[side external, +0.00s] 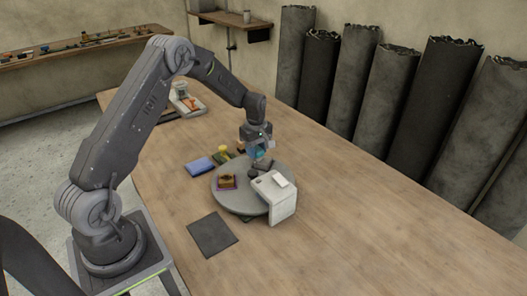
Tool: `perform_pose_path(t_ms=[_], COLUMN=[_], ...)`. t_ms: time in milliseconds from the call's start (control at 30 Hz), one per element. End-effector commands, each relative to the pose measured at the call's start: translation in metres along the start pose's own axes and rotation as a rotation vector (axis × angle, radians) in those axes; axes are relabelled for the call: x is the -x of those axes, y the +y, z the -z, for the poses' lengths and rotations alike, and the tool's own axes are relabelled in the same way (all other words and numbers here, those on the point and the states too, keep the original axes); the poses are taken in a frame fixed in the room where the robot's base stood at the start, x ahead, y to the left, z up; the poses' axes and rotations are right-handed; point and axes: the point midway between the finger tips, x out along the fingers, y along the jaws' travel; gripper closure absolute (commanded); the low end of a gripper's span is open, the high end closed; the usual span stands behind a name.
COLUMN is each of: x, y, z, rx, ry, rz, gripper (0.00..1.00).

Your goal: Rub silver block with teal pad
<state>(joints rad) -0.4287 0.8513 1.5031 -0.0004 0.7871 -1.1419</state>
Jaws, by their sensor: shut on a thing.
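My gripper (258,143) points down above the back of a round grey disc (226,202). It is shut on a teal pad (256,153), which shows as a small blue-green patch between the fingers. Dark grey pieces (263,162) lie on the disc just below the pad; I cannot tell whether the pad touches them. A pale silver-white block shape (284,205) stands at the disc's right front edge, with a small white piece on top. I cannot tell for certain which of these is the silver block.
An orange-brown block (227,182) on a purple base sits on the disc's left. A blue pad (199,165) and a yellow-topped item (223,152) lie behind it. A dark flat sheet (212,234) lies in front. The table's right side is clear; dark rolls (383,92) line the wall.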

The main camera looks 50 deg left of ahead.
Motion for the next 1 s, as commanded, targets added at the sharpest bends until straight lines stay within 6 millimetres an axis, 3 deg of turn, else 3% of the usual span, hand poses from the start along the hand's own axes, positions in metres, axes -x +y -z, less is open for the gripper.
perform_pose_path(t_ms=[67,167,700,1000], x=[0.002,0.024,0.070,0.082], y=[-0.002,-0.001,-0.001,-0.002], z=[0.003,0.003,0.003,0.002], rx=[-0.001,-0.001,-0.001,-0.001], ry=[0.000,0.003,0.001,0.000], rz=[0.001,-0.005,-0.001,0.000], gripper=[0.84,0.84,0.84,0.84])
